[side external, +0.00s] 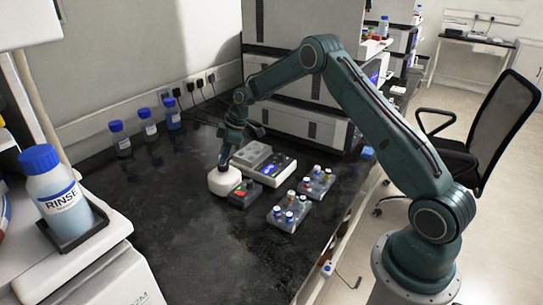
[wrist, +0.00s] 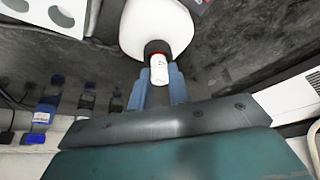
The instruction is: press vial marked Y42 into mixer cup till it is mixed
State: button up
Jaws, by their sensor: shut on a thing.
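The white rounded mixer (side external: 222,184) stands on the dark bench, and it fills the top middle of the wrist view (wrist: 150,20). Its dark cup (wrist: 157,47) faces my gripper. My gripper (wrist: 159,88) is shut on a vial with a white label (wrist: 159,70). The far end of the vial meets the dark cup; how deep it sits in it I cannot tell. The marking on the label is too small to read. In the side view my gripper (side external: 224,160) is right above the mixer and hides the vial.
Two vial racks (side external: 284,225) (side external: 322,193) stand to the right. A small dark block with a red spot (side external: 243,194), a white device with blue lights (side external: 277,172) and a grey block (side external: 250,154) are close to the mixer. Blue-capped bottles (side external: 149,127) line the wall. The front bench is clear.

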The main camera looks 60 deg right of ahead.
jog(key=shift+f, duration=0.35)
dwell(1.9)
jog(key=shift+r, duration=3.05)
